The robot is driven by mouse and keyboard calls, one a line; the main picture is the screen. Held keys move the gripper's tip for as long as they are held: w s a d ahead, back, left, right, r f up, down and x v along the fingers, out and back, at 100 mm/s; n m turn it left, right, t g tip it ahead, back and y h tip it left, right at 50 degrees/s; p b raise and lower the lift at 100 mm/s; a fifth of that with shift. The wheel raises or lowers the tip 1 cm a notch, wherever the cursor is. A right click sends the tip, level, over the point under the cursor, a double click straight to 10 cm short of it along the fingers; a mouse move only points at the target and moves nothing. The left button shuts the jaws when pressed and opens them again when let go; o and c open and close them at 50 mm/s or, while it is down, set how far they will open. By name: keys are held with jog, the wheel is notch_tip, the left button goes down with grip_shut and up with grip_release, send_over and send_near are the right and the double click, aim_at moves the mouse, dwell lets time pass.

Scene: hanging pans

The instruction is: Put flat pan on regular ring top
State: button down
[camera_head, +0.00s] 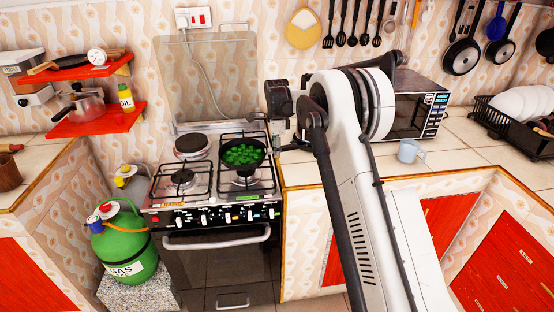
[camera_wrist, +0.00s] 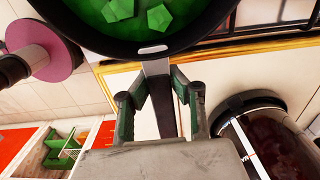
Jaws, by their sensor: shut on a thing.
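The flat pan (camera_head: 243,153) is black and holds green pieces. In the head view it is over the right side of the stove (camera_head: 163,202); I cannot tell whether it rests on a grate or hangs just above it. In the wrist view the pan (camera_wrist: 147,49) fills the top, with its handle (camera_wrist: 156,68) running down between my fingers. My gripper (camera_wrist: 154,88) is shut on that handle. A gas ring (camera_head: 182,177) shows bare at the front left of the stove. A round plate burner (camera_head: 192,143) is behind it. The ring under the pan is partly hidden.
A raised glass lid (camera_head: 213,85) stands behind the stove. The microwave (camera_head: 412,113) and a mug (camera_head: 409,151) are on the right counter. Red shelves (camera_head: 100,121) with a pot (camera_head: 83,103) hang at the left, above a green gas cylinder (camera_head: 123,243). Utensils hang on the wall.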

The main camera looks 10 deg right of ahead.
jog(key=shift+w+d+f, duration=0.1)
jog(key=shift+d+f, duration=0.1)
jog(key=shift+f, duration=2.05)
jog(key=c, duration=1.6)
grip_release()
jog(key=shift+c, duration=0.2)
